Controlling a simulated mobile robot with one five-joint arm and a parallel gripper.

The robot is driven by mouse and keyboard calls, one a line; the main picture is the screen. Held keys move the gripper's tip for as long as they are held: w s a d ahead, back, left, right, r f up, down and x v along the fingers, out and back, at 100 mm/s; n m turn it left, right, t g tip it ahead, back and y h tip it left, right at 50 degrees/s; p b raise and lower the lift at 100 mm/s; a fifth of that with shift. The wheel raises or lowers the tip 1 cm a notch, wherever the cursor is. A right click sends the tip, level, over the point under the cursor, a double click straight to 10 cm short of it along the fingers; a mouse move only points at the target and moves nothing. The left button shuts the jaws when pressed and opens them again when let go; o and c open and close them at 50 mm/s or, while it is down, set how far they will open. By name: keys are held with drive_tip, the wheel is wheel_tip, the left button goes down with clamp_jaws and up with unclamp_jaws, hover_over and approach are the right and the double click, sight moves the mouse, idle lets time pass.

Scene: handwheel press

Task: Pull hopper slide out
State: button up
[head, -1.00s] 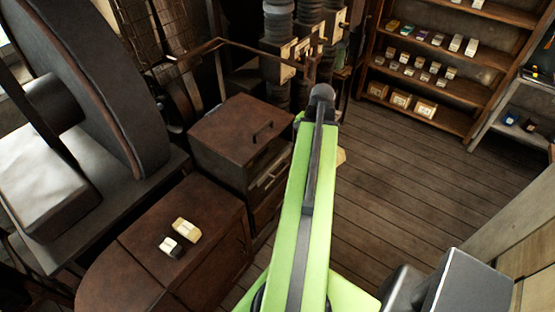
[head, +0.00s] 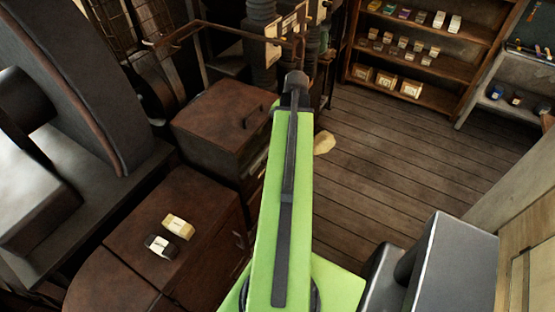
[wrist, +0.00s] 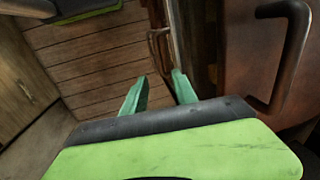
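A brown metal box (head: 215,125) with a dark handle (head: 253,117) on its top stands left of my arm in the head view. I take it for the hopper, but cannot tell for sure which part is the slide. A thicker dark handle (wrist: 290,50) on a brown panel (wrist: 245,50) is close on the right.
A low brown cabinet (head: 200,205) bears two small blocks, one cream (head: 178,226) and one dark and white (head: 161,245). A shelf (head: 430,70) is at the back. Plank floor (head: 390,165) is free on the right.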

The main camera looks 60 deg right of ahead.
drive_tip(key=f+b, duration=0.3)
drive_tip(key=w+f+b, duration=0.1)
drive_tip(key=f+b, duration=0.2)
drive_tip(key=f, duration=0.1)
drive_tip(key=w+f+b, duration=0.1)
drive_tip(key=f+b, duration=0.2)
drive_tip(key=f, duration=0.1)
drive_tip(key=shift+r, duration=0.1)
clamp_jaws()
idle(0.8)
drive_tip(key=shift+a, duration=0.3)
drive_tip(key=shift+d, duration=0.2)
drive_tip(key=shift+s, duration=0.1)
